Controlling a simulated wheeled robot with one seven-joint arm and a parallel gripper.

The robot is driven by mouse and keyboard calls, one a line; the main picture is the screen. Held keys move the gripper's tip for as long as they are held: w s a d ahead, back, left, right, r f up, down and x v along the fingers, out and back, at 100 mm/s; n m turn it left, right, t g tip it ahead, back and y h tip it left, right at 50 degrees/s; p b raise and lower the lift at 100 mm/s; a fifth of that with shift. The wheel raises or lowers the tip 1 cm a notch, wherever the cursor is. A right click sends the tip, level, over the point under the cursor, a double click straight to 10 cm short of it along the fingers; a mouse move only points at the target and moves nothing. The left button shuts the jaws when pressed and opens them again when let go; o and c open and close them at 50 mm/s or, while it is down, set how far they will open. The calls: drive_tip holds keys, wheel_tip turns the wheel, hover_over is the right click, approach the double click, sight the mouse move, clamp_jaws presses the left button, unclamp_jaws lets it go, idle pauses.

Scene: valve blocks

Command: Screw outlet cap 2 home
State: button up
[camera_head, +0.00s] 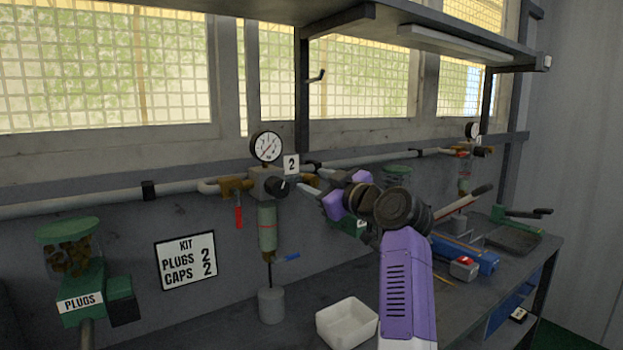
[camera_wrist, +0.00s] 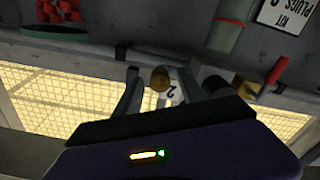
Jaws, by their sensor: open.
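Valve block 2 (camera_head: 268,183) is on the wall pipe, with a round gauge (camera_head: 266,146) above it and a "2" tag (camera_head: 291,165) beside it. My gripper (camera_head: 312,184) is at the block's right side, its fingers pointing left toward it. In the wrist view my gripper (camera_wrist: 168,92) is open, with one finger on each side of a brass round piece (camera_wrist: 160,78), apparently the outlet cap. The "2" tag (camera_wrist: 171,91) shows behind it. I cannot tell whether either finger touches the piece, or how far it is screwed in.
A black knob (camera_head: 282,186) and a red-handled valve (camera_head: 238,214) are close by on the block and pipe. A white tray (camera_head: 347,323) sits on the bench. A shelf (camera_head: 350,20) hangs above.

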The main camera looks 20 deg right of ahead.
drive_tip(key=shift+x, duration=1.2)
drive_tip(key=shift+c, duration=0.5)
clamp_jaws()
